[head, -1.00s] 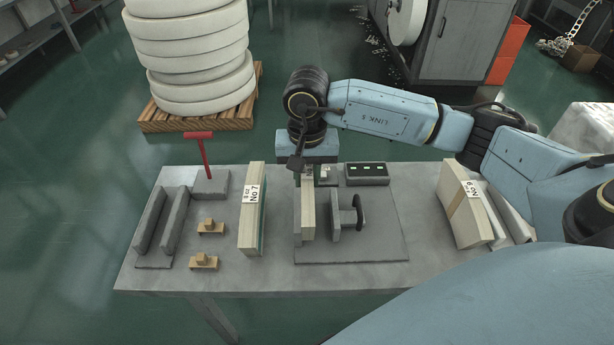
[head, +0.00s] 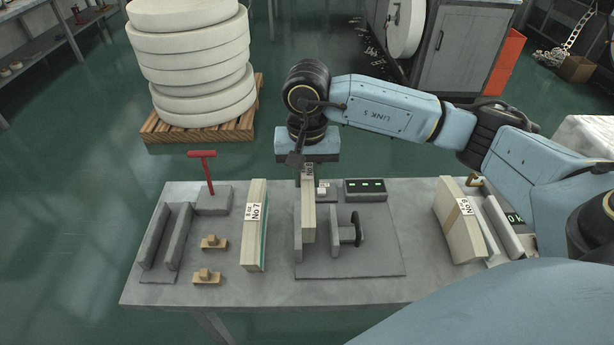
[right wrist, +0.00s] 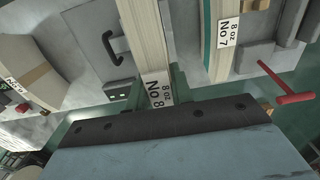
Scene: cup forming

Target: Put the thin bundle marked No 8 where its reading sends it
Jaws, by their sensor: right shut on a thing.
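The thin cream bundle marked No 8 (head: 308,218) is upright in my right gripper (head: 308,172), which is shut on its far end. Its "8 oz No 8" label (right wrist: 157,90) shows in the right wrist view. The bundle is over the grey gauge plate (head: 370,262), between an upright plate at its left and the jaw block (head: 334,232) with a black handle (head: 357,226). It looks slightly raised; I cannot tell whether it touches either. The dark readout box (head: 365,189) has small green-lit marks, too small to read. My left gripper is not in view.
Bundle No 7 (head: 255,226) stands left of the gauge. A banded bundle (head: 460,222) leans at the right. At the left are a grey two-walled holder (head: 152,238), a red T-handle (head: 204,165) on a block, and two small wooden pieces (head: 208,279). The front table strip is clear.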

